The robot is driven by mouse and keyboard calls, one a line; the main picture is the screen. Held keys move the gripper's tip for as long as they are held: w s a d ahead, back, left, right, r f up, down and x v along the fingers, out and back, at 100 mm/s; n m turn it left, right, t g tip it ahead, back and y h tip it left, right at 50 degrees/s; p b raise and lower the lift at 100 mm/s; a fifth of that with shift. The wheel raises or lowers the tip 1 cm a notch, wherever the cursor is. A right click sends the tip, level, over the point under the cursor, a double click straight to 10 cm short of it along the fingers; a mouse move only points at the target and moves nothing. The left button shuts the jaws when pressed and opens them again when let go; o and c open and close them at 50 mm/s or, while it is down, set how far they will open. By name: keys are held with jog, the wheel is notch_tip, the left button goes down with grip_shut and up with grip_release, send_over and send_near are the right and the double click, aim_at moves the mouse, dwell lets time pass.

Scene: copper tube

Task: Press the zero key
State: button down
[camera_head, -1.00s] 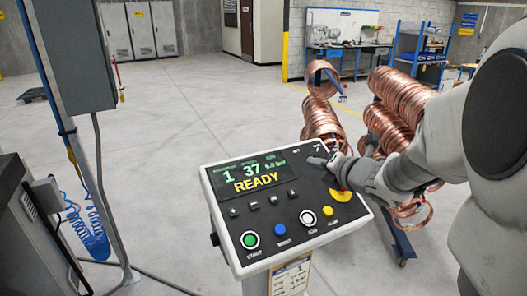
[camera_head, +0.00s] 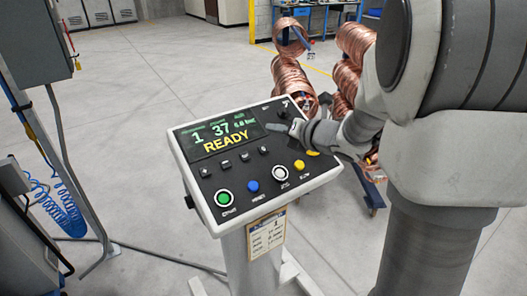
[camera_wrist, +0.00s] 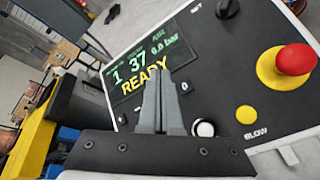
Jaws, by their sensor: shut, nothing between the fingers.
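The control panel (camera_head: 262,178) stands tilted on a pedestal. Its display (camera_head: 219,133) shows 1, 37, 0.0 bar and a yellow READY. A row of small black keys lies below the display; the rightmost one (camera_head: 263,150) is nearest my gripper. Their labels are too small to read in the head view. In the wrist view a small black key (camera_wrist: 185,87) shows just right of my fingers, with its label unclear. My gripper (camera_head: 272,127) is shut and empty, above the panel near the display's right edge. In the wrist view its fingertips (camera_wrist: 158,72) overlap the display's lower edge.
Below the keys are green (camera_head: 223,198), blue (camera_head: 252,187), white (camera_head: 280,174) and yellow (camera_head: 299,165) buttons. A red mushroom button (camera_wrist: 296,59) and a black knob (camera_wrist: 228,8) are at the panel's right. Copper coils (camera_head: 293,83) stand behind.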

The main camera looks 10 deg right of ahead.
aim_at(260, 146)
jog(key=f+b, duration=0.1)
jog(key=w+f+b, duration=0.1)
jog(key=f, duration=0.1)
jog(key=f+b, duration=0.1)
jog(key=f, duration=0.1)
jog(key=shift+w+a, duration=0.35)
jog(key=shift+w, duration=0.05)
jog(key=shift+w+a+f+b, duration=0.2)
jog(key=shift+w+f+b, duration=0.2)
jog(key=shift+f+b, duration=0.4)
dwell(1.0)
jog(key=shift+w+f+b, duration=0.15)
jog(key=shift+f+b, duration=0.15)
jog(key=shift+b, duration=0.5)
jog(key=shift+w+a+f+b, duration=0.15)
jog(key=shift+f+b, duration=0.25)
jog(key=shift+b, duration=0.2)
dwell(0.3)
dwell(0.4)
jog(key=shift+s+r+p, duration=0.35)
jog(key=shift+r+p, duration=0.05)
jog(key=shift+r, duration=0.4)
